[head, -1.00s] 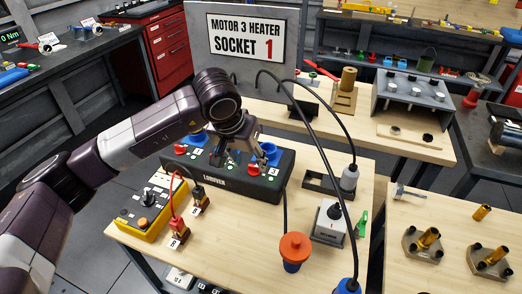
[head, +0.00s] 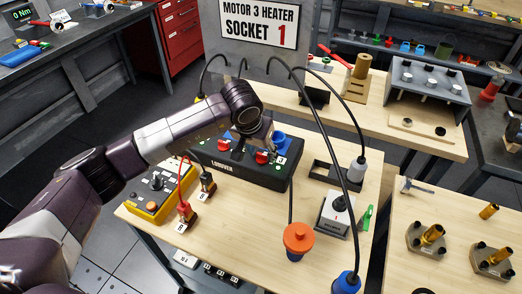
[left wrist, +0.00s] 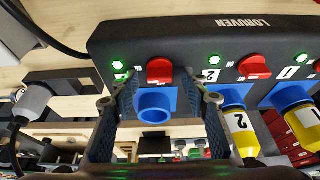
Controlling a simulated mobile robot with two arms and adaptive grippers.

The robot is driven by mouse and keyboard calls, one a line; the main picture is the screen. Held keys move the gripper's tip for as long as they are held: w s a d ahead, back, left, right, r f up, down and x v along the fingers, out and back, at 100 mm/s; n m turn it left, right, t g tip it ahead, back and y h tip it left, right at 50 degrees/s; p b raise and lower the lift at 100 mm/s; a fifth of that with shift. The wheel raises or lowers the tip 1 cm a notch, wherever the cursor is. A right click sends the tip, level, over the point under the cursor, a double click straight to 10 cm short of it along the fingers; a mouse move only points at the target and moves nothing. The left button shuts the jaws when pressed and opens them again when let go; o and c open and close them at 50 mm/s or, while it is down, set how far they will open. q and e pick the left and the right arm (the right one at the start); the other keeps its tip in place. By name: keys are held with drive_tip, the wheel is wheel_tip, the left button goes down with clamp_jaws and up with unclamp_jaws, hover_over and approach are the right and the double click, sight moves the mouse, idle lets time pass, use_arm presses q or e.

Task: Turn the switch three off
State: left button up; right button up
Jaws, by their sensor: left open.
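The black LORUVEN power box (head: 235,172) lies on the wooden bench. The left wrist view shows it upside down (left wrist: 200,50), with red switches, lit green lamps and blue sockets. The leftmost red switch there (left wrist: 160,70) stands by a partly hidden label and above an empty blue socket (left wrist: 154,106). Its lamp (left wrist: 117,64) is lit green. My left gripper (left wrist: 160,84) is open, its fingers on either side of this switch and socket. In the head view my left gripper (head: 265,147) is over the box's right part, partly hidden by the wrist. My right gripper is out of view.
Yellow plugs (left wrist: 240,125) sit in the other blue sockets. A yellow control box (head: 155,195) and red and black plugs stand left of the power box. A black cable arches across the bench to a white box (head: 335,215). An orange-capped part (head: 298,238) stands in front.

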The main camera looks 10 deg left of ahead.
use_arm(q)
clamp_jaws()
drive_tip(key=n+b, duration=0.2)
drive_tip(key=n+y+b, duration=0.1)
drive_tip(key=n+b, duration=0.1)
drive_tip(key=b, duration=0.1)
drive_tip(key=shift+w+d+f+y, duration=0.1)
drive_tip(key=shift+d+f+y, duration=0.05)
drive_tip(key=shift+y, duration=0.15)
drive_tip(key=n+b, duration=0.1)
drive_tip(key=n, duration=0.1)
drive_tip(key=n+y+b, duration=0.1)
drive_tip(key=n+b, duration=0.1)
drive_tip(key=shift+d+n+g+y, duration=0.1)
drive_tip(key=shift+n+g+y, duration=0.2)
drive_tip(key=shift+n+g+y+b, duration=0.3)
drive_tip(key=shift+n+b, duration=0.25)
drive_tip(key=shift+n, duration=0.35)
drive_tip(key=n, duration=0.2)
drive_tip(key=shift+w+d+r+n+g+y+b, duration=0.1)
drive_tip(key=shift+r+n+g+y+b, duration=0.1)
drive_tip(key=shift+n+g+y+b, duration=0.15)
drive_tip(key=n+g, duration=0.1)
drive_tip(key=n, duration=0.3)
drive_tip(key=shift+n+g+y, duration=0.35)
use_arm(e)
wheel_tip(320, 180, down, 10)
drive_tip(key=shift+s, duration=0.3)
use_arm(q)
drive_tip(key=shift+w, duration=0.1)
